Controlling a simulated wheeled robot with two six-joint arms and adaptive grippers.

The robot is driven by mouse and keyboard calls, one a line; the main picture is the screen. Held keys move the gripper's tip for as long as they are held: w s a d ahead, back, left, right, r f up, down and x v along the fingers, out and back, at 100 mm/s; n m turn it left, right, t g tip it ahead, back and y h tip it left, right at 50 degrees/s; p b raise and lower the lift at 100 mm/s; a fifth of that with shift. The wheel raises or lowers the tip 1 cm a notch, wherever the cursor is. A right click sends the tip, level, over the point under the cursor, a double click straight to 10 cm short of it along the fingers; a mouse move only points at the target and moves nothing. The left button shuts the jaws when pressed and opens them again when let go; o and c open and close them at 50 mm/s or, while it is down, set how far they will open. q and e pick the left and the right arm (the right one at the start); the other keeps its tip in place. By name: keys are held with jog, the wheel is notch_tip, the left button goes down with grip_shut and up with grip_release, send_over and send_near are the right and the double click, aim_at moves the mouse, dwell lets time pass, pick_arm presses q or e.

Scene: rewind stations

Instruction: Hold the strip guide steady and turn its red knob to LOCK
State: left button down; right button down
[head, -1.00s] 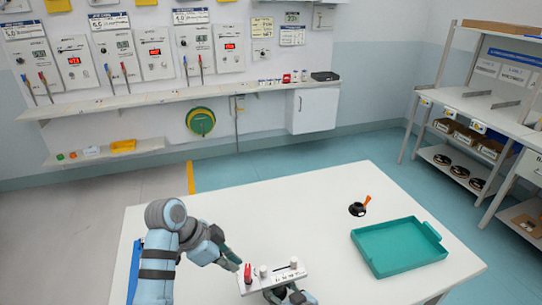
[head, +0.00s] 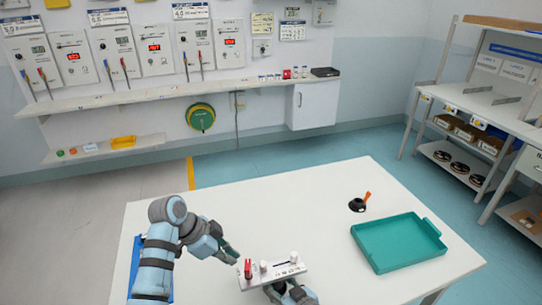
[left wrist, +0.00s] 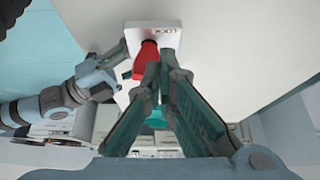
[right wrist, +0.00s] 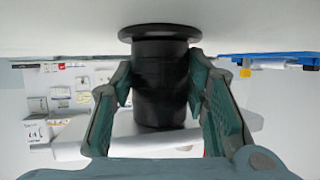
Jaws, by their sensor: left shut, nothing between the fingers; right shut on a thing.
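The strip guide (head: 281,272) is a pale bar at the table's near edge, with a white knob and a dark slot on top. Its red knob (head: 248,267) stands at its left end; it also shows in the left wrist view (left wrist: 146,52), below upside-down lettering that looks like LOCK. My left gripper (head: 236,257) is shut and empty, its fingertips (left wrist: 161,62) close beside the red knob; contact is unclear. My right gripper (right wrist: 160,88) is shut on the guide's black cylindrical grip (right wrist: 160,70), under a wider flange. In the head view the guide partly hides it.
A teal tray (head: 398,244) lies on the right of the white table (head: 315,215). A black holder with an orange handle (head: 360,203) stands behind it. A blue item (head: 137,262) lies at the left edge. The table's middle is clear.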

aim_at(248, 270)
pick_arm(q)
jog(key=shift+f, duration=0.75)
jog(key=shift+d, duration=0.6)
dwell(0.3)
jog(key=shift+s, duration=0.3)
jog(key=shift+s+d, duration=0.25)
jog(key=shift+s, duration=0.4)
jog(key=shift+s, duration=0.1)
dwell(0.5)
jog(key=shift+s, duration=0.1)
